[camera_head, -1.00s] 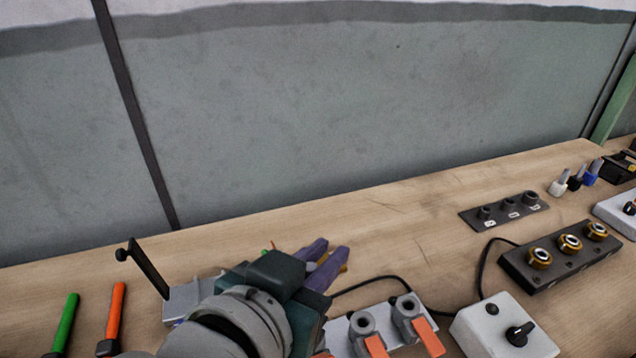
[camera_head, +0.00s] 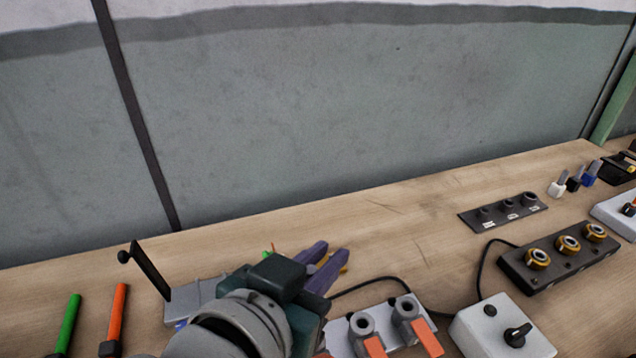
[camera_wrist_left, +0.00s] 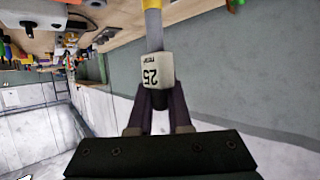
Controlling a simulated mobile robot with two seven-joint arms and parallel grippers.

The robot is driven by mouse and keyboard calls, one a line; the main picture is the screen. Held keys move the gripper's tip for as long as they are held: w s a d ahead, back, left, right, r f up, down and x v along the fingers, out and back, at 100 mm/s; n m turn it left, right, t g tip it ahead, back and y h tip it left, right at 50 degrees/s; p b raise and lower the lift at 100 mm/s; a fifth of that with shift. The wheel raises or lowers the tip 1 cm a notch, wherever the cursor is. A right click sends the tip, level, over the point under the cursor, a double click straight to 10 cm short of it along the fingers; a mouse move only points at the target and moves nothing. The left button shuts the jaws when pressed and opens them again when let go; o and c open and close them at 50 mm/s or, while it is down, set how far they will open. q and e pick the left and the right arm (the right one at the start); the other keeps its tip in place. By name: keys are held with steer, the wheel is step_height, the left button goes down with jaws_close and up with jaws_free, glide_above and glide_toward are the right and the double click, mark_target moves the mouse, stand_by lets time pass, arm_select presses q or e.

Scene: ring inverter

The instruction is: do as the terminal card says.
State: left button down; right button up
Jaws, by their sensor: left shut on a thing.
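My left gripper (camera_head: 326,268) is over the bench at the middle, its purple fingers pointing up and right. In the left wrist view, the fingers (camera_wrist_left: 158,112) are shut on a white piece marked 25 (camera_wrist_left: 157,68), with a grey shank and a yellow part at the picture's top. In the head view, a bit of yellow shows beside the fingers. A black terminal block (camera_head: 555,265) with several gold round terminals (camera_head: 568,245) stands at the right. A dark strip with sockets and small labels (camera_head: 503,212) lies behind it. No readable card shows. My right gripper is not in view.
White, black and blue-based pieces (camera_head: 574,182) stand at the back right. A white plate (camera_head: 392,323) with orange levers (camera_head: 430,338) and a white knob box (camera_head: 503,327) are in front. Green (camera_head: 69,322) and orange (camera_head: 117,312) handles stand left. The bench's back middle is clear.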

arm_select(q)
steer(key=shift+f+b, duration=1.65)
steer(key=shift+f, duration=0.4)
steer(key=c, duration=0.8)
jaws_free()
steer(key=shift+o, duration=0.2)
steer(key=p+v, duration=0.2)
steer(key=v, duration=0.8)
